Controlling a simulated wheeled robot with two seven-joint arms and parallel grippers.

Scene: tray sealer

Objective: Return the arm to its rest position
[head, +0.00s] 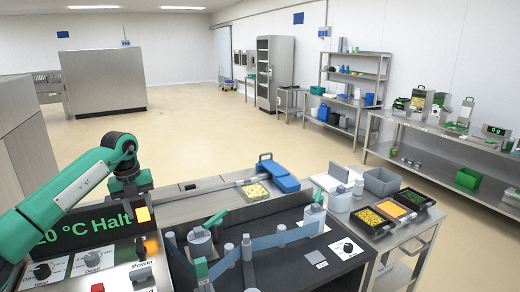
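My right gripper is not in view. The black display (90,231) reads "20 °C Halt" in green, its left end covered by my arm. A tray with yellowish pieces (255,191) sits on the steel machine beside a blue part (279,175).
Blue guide bands (285,238) and posts stand on the dark machine top in front. Knobs and a red button (138,273) lie below the display. At right, a steel table (407,240) carries black food trays (368,217) and a grey bin (382,181). Open floor lies beyond.

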